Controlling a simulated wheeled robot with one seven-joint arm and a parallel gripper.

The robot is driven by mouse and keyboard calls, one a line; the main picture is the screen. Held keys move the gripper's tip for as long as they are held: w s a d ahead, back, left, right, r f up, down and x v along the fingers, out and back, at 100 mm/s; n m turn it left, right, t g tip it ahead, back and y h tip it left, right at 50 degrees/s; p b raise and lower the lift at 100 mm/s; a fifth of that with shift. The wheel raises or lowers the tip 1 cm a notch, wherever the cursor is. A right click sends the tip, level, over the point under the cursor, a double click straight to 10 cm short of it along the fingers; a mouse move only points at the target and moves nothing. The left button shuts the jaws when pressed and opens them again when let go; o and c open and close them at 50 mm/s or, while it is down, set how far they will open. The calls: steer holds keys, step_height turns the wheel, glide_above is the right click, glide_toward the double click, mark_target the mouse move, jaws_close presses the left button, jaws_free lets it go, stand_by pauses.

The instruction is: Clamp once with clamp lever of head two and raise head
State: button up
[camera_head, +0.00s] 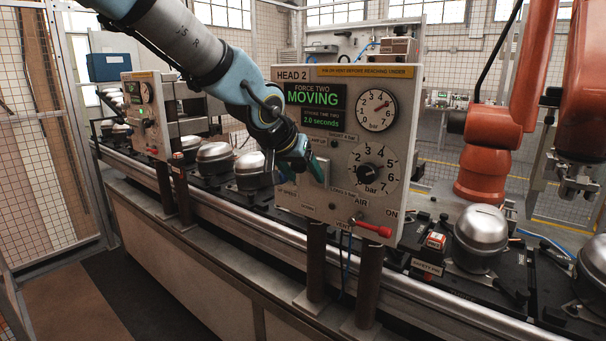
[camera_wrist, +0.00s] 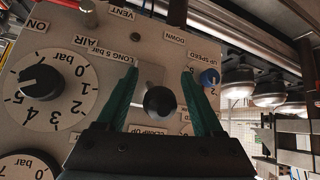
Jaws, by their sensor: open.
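The head 2 panel (camera_head: 345,205) stands at the middle of the head view. Its green display (camera_head: 315,95) reads "FORCE TWO MOVING" and, below, 2.0 seconds. My gripper (camera_head: 300,158) is in front of the panel's lower left part and hides some of it. In the wrist view, my gripper (camera_wrist: 158,76) is open, with its green fingers on either side of a black ball knob (camera_wrist: 160,102). A gap shows between the knob and each finger. The knob appears to be the clamp lever's end. A partly covered label below it appears to read "CLAMP UP".
A pressure gauge (camera_head: 376,110), a bar dial (camera_head: 374,170) and a red-handled lever (camera_head: 372,229) are right of my gripper. A blue knob (camera_wrist: 209,78) is close beside one finger. Silver compressors (camera_head: 481,237) sit on the conveyor line. An orange robot arm (camera_head: 485,155) stands behind right.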

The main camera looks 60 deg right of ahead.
steer(key=w+v, duration=0.1)
steer(key=v, duration=0.9)
steer(key=shift+s+a+r, duration=0.3)
steer(key=shift+s, duration=0.25)
steer(key=w+a+f+n+t+y, duration=0.1)
steer(key=w+a+f+n+y, duration=0.3)
steer(key=w+a, duration=0.65)
steer(key=w+a+f+n+t+y, duration=0.1)
steer(key=w+a+f+n+t, duration=0.1)
steer(key=w+a+f, duration=0.7)
steer(key=a+f+n+y, duration=0.1)
steer(key=a+f+n, duration=0.1)
steer(key=a, duration=0.9)
steer(key=a+f+n+g+y, duration=0.1)
steer(key=a+f+n, duration=0.1)
steer(key=a, duration=0.9)
steer(key=s+a+f+n+g+y, duration=0.1)
steer(key=a+f+n, duration=0.2)
steer(key=a, duration=0.8)
steer(key=shift+n, duration=0.5)
